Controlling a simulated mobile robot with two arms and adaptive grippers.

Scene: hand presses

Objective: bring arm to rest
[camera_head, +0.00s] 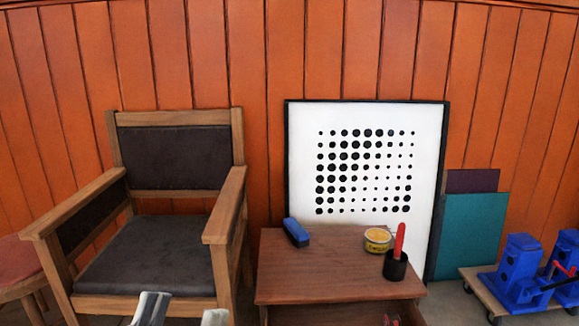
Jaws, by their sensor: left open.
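My left gripper (183,314) shows at the bottom edge, in front of the armchair seat. Its two grey fingertips are apart, with nothing visible between them. The rest of my left arm is below the picture. My right gripper is not in view. Two blue hand presses (519,268) with red parts stand on a low wheeled wooden dolly (478,277) at the far right; the second is cut off by the picture edge.
A wooden armchair (155,250) with dark cushions stands left. A small wooden table (325,275) holds a blue block (296,232), a yellow tin (378,240) and a black cup (395,267) with a red-handled thing. A dotted panel (300,170) leans on the orange wall (290,50).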

